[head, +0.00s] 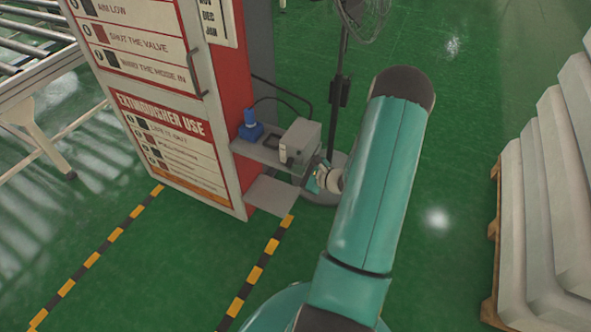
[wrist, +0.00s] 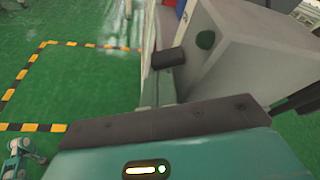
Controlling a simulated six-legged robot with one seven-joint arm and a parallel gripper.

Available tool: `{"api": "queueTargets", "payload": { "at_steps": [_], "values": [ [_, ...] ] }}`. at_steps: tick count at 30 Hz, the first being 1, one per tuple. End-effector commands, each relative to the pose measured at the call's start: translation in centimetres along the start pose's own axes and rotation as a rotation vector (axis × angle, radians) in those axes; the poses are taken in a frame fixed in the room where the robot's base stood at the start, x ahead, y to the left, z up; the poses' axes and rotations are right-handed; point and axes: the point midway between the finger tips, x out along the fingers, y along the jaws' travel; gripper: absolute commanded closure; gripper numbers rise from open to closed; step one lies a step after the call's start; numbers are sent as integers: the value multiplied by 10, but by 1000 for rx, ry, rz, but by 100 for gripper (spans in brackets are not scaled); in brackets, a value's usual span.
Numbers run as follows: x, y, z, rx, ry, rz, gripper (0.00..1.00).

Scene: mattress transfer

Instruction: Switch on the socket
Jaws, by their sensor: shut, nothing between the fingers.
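A grey box (head: 301,139), which I take to be the socket unit, stands at the right end of a grey shelf on the red and white cabinet. A small pale piece shows on its front side. My gripper (head: 313,178) is close to the box's lower right side in the head view, partly hidden by my arm. In the wrist view the grey box (wrist: 250,62) fills the upper right, with a round dark green button (wrist: 205,40) on its face. My shut fingertips (wrist: 168,57) appear as a dark block left of and below the button. Contact with the box cannot be told.
A blue plug (head: 250,126) with a dark cable sits on the shelf left of the box. A lower grey plate (head: 271,196) juts from the cabinet (head: 172,140). A fan stand (head: 336,100) rises behind. Stacked pale slabs (head: 560,170) stand right.

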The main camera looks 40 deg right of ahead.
Motion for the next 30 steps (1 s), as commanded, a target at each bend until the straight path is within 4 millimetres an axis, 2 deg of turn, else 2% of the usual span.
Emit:
{"api": "queueTargets", "payload": {
  "at_steps": [11, 24, 30],
  "values": [
    [-2, 1, 6, 157, 0, 56, 100],
    [-7, 0, 20, 542, 0, 191, 100],
    [-7, 1, 20, 535, 0, 187, 100]
  ]
}}
